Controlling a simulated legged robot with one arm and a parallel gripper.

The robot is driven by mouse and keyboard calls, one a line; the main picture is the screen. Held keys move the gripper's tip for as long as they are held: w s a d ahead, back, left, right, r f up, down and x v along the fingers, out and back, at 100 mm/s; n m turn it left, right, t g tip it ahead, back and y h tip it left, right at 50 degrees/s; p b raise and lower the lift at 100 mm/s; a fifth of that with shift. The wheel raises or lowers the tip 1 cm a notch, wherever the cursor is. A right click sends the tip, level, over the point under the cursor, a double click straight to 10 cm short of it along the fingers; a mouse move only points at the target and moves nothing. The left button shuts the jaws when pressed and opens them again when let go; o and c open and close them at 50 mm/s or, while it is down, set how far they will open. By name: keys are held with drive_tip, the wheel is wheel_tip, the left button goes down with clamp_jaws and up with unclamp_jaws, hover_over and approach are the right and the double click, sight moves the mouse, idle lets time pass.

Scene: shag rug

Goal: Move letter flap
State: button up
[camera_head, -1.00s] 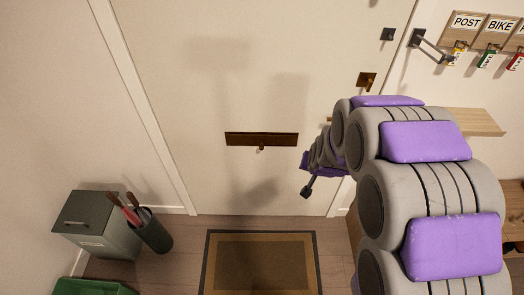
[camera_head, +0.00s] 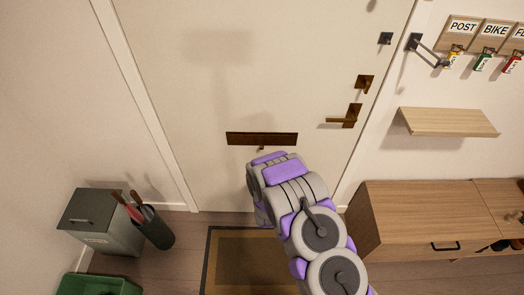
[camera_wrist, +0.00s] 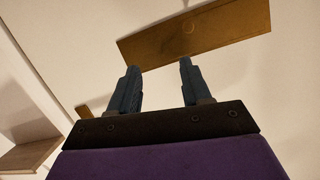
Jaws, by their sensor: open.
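The letter flap (camera_head: 262,138) is a dark brown, wide plate across the lower middle of the white door. A small knob shows at its lower edge in the head view. In the wrist view the flap (camera_wrist: 225,28) looks brassy and tilted, just beyond my fingertips. My gripper (camera_wrist: 158,70) is open, its two dark fingers apart with nothing between them. The fingers point towards the flap's lower edge; I cannot tell whether they touch it. In the head view my arm hides the fingers, below the flap.
A door handle (camera_head: 347,117) and a lock plate (camera_head: 364,83) are right of the flap. A wooden shelf (camera_head: 448,122) and a cabinet (camera_head: 415,215) stand at right. A grey bin (camera_head: 95,222) and an umbrella stand (camera_head: 155,232) are at left. A doormat (camera_head: 240,262) lies before the door.

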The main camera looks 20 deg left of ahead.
drive_tip(key=s+a+f+n+t+y, duration=0.1)
drive_tip(key=s+a+f+t+y, duration=0.15)
drive_tip(key=s, duration=0.25)
drive_tip(key=b, duration=0.3)
approach(262, 143)
drive_tip(key=shift+n, duration=0.3)
drive_tip(key=x, duration=0.5)
drive_tip(key=shift+w+a+f, duration=0.2)
drive_tip(key=shift+f, duration=0.05)
drive_tip(key=shift+c, duration=0.2)
clamp_jaws()
